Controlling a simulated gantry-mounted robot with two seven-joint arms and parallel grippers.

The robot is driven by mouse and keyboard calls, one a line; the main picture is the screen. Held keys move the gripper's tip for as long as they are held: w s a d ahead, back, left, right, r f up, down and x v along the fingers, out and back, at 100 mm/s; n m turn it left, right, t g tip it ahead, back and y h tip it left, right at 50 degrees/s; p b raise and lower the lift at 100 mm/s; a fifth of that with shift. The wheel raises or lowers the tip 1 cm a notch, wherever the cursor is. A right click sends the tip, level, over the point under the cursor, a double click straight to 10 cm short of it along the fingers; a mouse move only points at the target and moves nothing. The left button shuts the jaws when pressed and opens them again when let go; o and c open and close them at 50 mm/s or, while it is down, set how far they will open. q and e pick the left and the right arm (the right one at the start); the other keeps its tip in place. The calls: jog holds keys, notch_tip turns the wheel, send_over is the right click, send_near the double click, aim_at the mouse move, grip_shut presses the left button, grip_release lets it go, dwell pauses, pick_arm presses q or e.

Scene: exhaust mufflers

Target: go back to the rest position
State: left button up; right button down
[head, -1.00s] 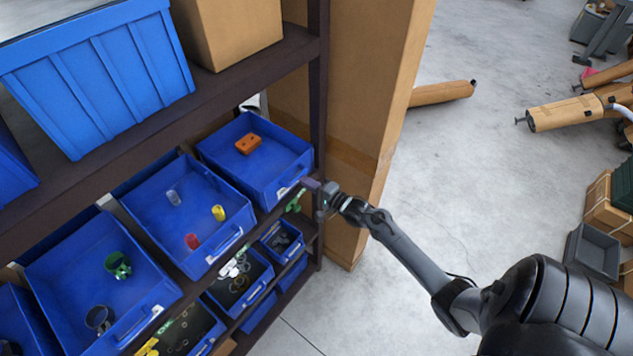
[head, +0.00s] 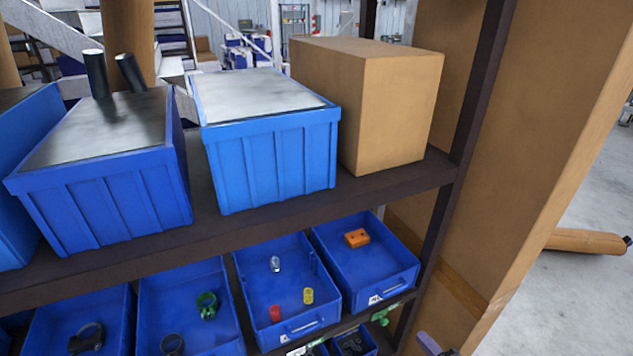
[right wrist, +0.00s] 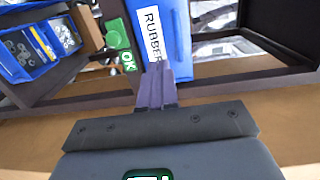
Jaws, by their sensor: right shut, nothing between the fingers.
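My right gripper (head: 428,343) shows only in part at the bottom edge of the head view, in front of the shelf's right post. In the right wrist view its purple fingers (right wrist: 155,88) are together with nothing between them. They point toward the front of a blue bin (right wrist: 172,35) with a "RUBBER" label; I cannot tell if they touch it. My left gripper is in neither view.
The dark shelf (head: 400,186) carries large blue crates (head: 272,160) and a cardboard box (head: 385,110) on top. Below are open blue bins; one holds an orange block (head: 357,238). A tall cardboard piece (head: 540,130) stands right of the post. Floor shows at far right.

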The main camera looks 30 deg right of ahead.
jog(key=s+a+r+n+g+y+p, duration=0.1)
jog(key=a+r+n+g+p, duration=0.3)
jog(key=a, duration=0.7)
jog(key=s+a+r+n+g+p, duration=0.15)
jog(key=a+r+n, duration=0.35)
jog(key=a, duration=0.6)
jog(key=s+a+r+n+g+h, duration=0.1)
jog(key=s+a+r+n+g, duration=0.1)
jog(key=s+n+g, duration=0.6)
jog(key=s+n+p, duration=0.1)
jog(key=s+n, duration=0.2)
jog(key=s, duration=0.1)
jog(key=shift+s+a, duration=0.15)
jog(key=shift+g, duration=0.25)
